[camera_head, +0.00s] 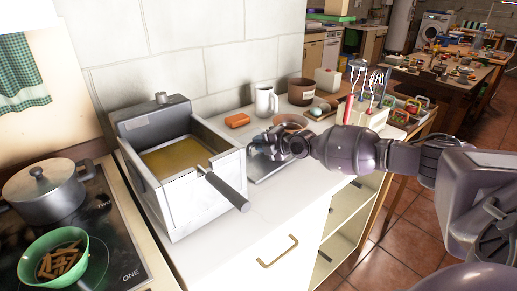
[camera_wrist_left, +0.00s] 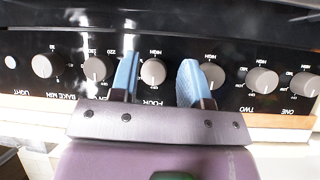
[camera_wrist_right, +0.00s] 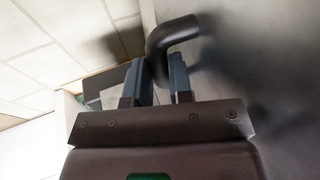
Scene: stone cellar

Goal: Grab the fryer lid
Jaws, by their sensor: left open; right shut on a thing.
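The fryer (camera_head: 185,200) is a metal box with oil in it and a dark basket handle (camera_head: 227,191) sticking out over its front. The fryer lid (camera_head: 267,172) is a grey metal sheet beside the fryer, partly hidden by my right gripper (camera_head: 259,146). In the right wrist view the lid (camera_wrist_right: 265,70) fills the right side, and its black bent handle (camera_wrist_right: 170,34) is between the fingers (camera_wrist_right: 160,80). My right gripper is shut on that handle. My left gripper (camera_wrist_left: 160,78) is open and empty in the left wrist view, in front of the stove knobs.
A stove with a lidded pot (camera_head: 45,192) and a green bowl (camera_head: 55,258) is at the left. The front of the white counter is clear.

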